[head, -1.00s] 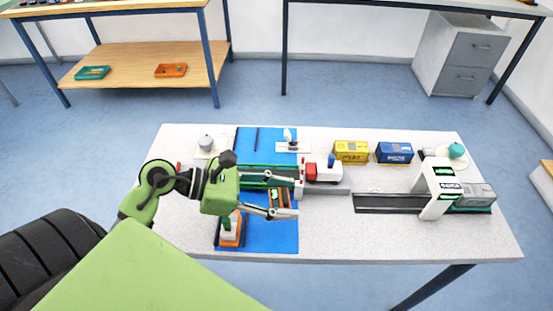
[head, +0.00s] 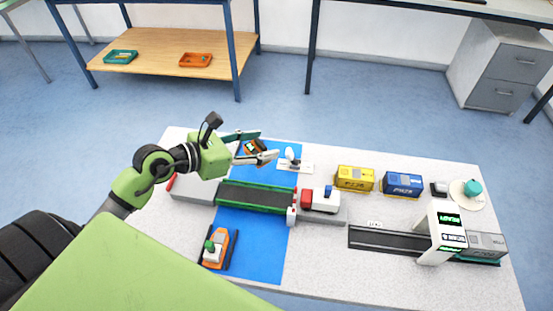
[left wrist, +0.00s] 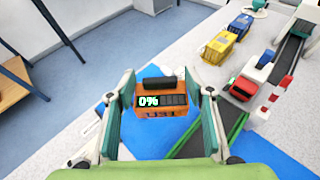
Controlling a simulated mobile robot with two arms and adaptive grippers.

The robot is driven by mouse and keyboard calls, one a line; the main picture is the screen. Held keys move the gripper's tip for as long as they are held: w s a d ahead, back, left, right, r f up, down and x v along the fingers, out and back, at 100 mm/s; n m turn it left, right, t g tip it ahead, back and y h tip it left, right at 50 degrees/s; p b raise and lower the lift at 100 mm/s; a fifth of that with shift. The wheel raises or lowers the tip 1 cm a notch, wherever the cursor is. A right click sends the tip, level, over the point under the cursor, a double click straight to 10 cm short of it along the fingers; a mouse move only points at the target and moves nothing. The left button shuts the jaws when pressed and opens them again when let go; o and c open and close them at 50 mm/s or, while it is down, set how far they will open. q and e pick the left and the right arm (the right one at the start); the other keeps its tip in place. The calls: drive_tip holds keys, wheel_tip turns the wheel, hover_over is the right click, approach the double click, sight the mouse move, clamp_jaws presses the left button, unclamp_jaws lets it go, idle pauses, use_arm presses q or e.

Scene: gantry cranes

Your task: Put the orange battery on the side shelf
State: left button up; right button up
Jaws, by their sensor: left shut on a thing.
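The orange battery (left wrist: 162,103) is between the fingers of my left gripper (left wrist: 165,112) in the left wrist view. It has a black handle and a display reading 0%. In the head view my left gripper (head: 262,146) is shut on the battery (head: 252,147), above the far end of the blue mat. The side shelf cannot be told for certain; a low wooden shelf (head: 165,52) under a bench stands beyond the table, holding a teal tray (head: 121,57) and an orange tray (head: 195,60). My right gripper is not in view.
Open floor lies between table and bench.

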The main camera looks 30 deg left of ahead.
sight(275, 171)
use_arm(q)
drive_tip(key=f, duration=0.1)
drive_tip(key=w+d+f, duration=0.1)
drive_tip(key=w+f, duration=0.1)
drive_tip(key=f, duration=0.1)
drive_tip(key=shift+w+d, duration=0.25)
drive_tip(key=shift+d, duration=0.15)
drive_tip(key=f, duration=0.2)
drive_tip(key=w+f, duration=0.1)
drive_tip(key=shift+d+f, duration=0.35)
drive_tip(key=shift+d, duration=0.05)
drive_tip(key=shift+f, duration=0.4)
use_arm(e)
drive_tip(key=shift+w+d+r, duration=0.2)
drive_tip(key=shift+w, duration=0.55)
use_arm(q)
drive_tip(key=shift+f, duration=0.1)
drive_tip(key=o, duration=0.8)
drive_tip(key=shift+f, duration=0.15)
drive_tip(key=o, duration=0.4)
drive_tip(key=shift+o, duration=0.2)
drive_tip(key=shift+s, duration=0.1)
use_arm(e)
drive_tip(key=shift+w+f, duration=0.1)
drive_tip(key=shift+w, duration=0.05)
use_arm(q)
drive_tip(key=shift+r, duration=0.2)
